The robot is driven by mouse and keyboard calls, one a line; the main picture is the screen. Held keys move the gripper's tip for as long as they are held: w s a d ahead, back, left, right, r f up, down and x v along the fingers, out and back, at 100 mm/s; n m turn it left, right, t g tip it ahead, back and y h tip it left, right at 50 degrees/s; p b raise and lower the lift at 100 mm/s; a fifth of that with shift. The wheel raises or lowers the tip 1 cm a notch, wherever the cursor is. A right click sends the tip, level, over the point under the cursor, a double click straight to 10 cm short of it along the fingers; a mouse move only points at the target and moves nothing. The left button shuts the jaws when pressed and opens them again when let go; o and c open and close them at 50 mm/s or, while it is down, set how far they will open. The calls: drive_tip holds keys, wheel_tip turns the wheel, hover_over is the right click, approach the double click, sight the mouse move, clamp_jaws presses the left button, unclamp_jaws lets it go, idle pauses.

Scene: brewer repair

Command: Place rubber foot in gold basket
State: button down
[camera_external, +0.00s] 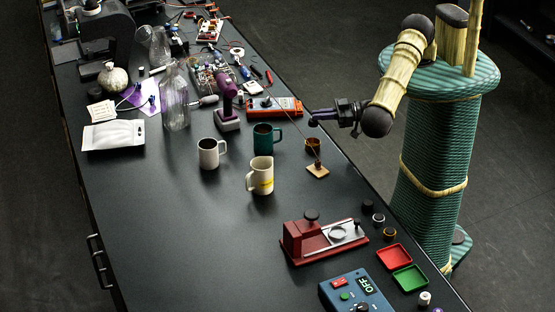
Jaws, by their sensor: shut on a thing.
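My gripper (318,117) reaches in from the right, above the table's right side. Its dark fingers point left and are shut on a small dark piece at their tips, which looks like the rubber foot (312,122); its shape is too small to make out. A small gold-brown round container, which looks like the gold basket (313,145), sits on the table below the gripper. The held piece is above it and apart from it. The inside of the basket cannot be made out.
A thin rod leans up from a small wooden block (318,171) close to the basket. A green mug (266,138), white mug (210,153) and cream mug (261,176) stand left. An orange meter (275,107) lies behind. A red press (322,238) and small trays are in front.

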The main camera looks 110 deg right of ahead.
sight(319, 142)
drive_tip(key=shift+f+b, duration=4.4)
drive_tip(key=shift+f, duration=0.25)
drive_tip(key=c, duration=1.4)
unclamp_jaws()
drive_tip(key=shift+c, duration=0.2)
wheel_tip(319, 142, up, 7)
drive_tip(key=p, duration=0.8)
drive_tip(key=shift+r, duration=0.2)
drive_tip(key=shift+f, duration=0.1)
